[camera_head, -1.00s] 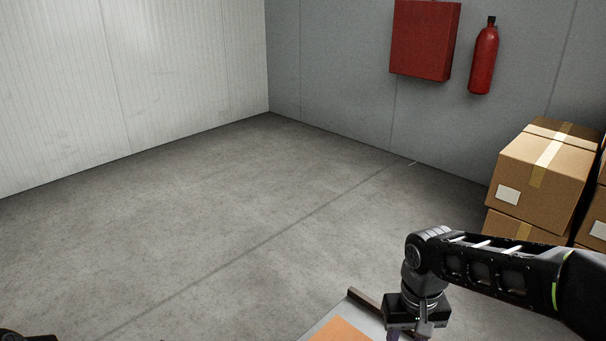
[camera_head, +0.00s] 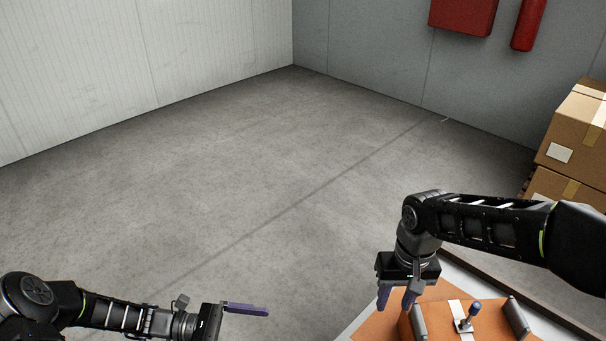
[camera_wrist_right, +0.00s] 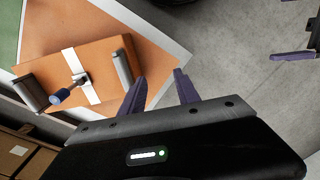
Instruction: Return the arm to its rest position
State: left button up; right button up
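My right gripper (camera_head: 396,297) hangs fingers-down above the left part of an orange work surface. In the right wrist view its purple fingers (camera_wrist_right: 158,76) stand apart with nothing between them. An orange block (camera_head: 437,318) with a white strip, a blue-tipped rod piece (camera_head: 474,308) and dark grey bars lies beside the gripper; it also shows in the wrist view (camera_wrist_right: 105,62). My left gripper (camera_head: 266,311) is low in the head view, pointing right and empty.
The block is on an orange mat (camera_head: 378,328) on a white-edged table. Cardboard boxes (camera_head: 574,135) are stacked at the right. A red cabinet (camera_head: 462,14) and a red extinguisher (camera_head: 528,22) hang on the back wall. The grey floor (camera_head: 230,190) is clear.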

jog(key=s+a+f+y, duration=0.2)
jog(key=s+a+f, duration=0.15)
jog(key=f, duration=0.55)
jog(key=s+a+f+y, duration=0.1)
jog(key=s+a+f, duration=0.3)
jog(key=f, duration=0.6)
pick_arm(q)
jog(key=s+d+f+m+g+y, duration=0.1)
jog(key=s+d+f+m+y, duration=0.1)
jog(key=s+f+m+y, duration=0.5)
jog(key=s+d+f+m+y, duration=0.2)
jog(key=s+f+m+y, duration=0.3)
jog(key=s+f, duration=0.4)
pick_arm(e)
jog(key=s+a+f+m, duration=0.2)
jog(key=s+a+f, duration=0.2)
jog(key=s+f, duration=0.5)
pick_arm(q)
notch_tip(320, 180, up, 17)
jog(key=w+m+t+p, duration=0.1)
jog(key=m+t+p, duration=0.1)
jog(key=p, duration=1.5)
jog(key=shift+w+d+m+t+y, duration=0.15)
jog(key=shift+m+t+y, duration=0.15)
jog(key=shift+m, duration=0.5)
pick_arm(e)
notch_tip(320, 180, up, 17)
jog(key=shift+r+t+y, duration=0.15)
jog(key=shift+t+y, duration=0.15)
jog(key=shift+t, duration=0.1)
